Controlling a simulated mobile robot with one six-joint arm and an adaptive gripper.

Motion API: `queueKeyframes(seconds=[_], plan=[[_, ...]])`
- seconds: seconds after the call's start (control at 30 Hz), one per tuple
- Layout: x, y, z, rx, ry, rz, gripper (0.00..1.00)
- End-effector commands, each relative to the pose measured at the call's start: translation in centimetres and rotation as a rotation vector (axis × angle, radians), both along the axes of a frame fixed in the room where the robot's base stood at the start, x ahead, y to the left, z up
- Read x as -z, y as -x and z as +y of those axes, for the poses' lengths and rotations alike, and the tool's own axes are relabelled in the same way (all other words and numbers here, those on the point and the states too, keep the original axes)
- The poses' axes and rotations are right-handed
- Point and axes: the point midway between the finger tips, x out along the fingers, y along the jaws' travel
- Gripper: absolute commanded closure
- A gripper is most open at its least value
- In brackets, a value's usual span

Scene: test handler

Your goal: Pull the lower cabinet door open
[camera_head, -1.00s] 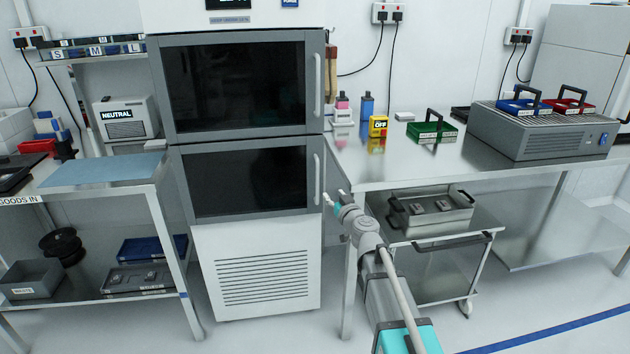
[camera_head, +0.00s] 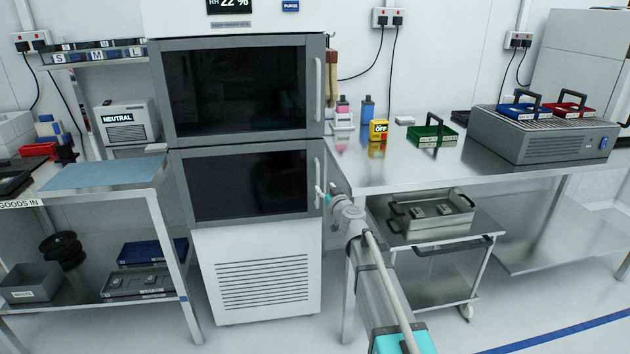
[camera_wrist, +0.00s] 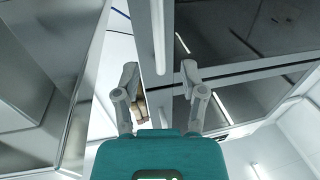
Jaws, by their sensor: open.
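The lower cabinet door (camera_head: 250,184) is a dark glass panel in a grey frame, and it looks closed. Its white vertical handle (camera_head: 317,184) is on the door's right edge. My gripper (camera_head: 324,193) is at the handle, by its lower half, with the arm reaching in from the lower right. In the wrist view my open gripper (camera_wrist: 160,75) has a finger on either side of a white handle bar (camera_wrist: 159,38). The bar lines up with the gap between the fingers; I cannot tell whether they touch it.
The upper door (camera_head: 235,90) looks closed, with its own handle (camera_head: 319,90). A steel bench (camera_head: 480,165) stands close on the right, with a trolley (camera_head: 435,240) under it. A goods-in table (camera_head: 95,195) stands left. Floor in front of the cabinet is clear.

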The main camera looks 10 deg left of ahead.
Motion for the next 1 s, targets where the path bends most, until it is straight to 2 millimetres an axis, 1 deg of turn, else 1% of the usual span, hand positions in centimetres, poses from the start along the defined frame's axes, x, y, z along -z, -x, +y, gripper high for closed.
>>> queueKeyframes(seconds=[0.03,0.1,0.3,0.4,0.6,0.93,1.0], plan=[[0.0,-1.1,0.5,-0.001,0.000,0.000,0.46],[0.0,-2.1,1.0,-0.001,0.000,0.000,0.46],[0.0,-4.4,2.2,0.000,0.000,0.000,0.46],[0.0,-5.2,2.6,0.000,0.000,0.000,0.46],[0.0,-6.0,3.0,0.001,0.000,0.000,0.46],[0.0,-6.0,3.0,0.001,0.000,0.000,0.46],[0.0,-6.0,3.0,0.001,0.000,0.000,0.59]])
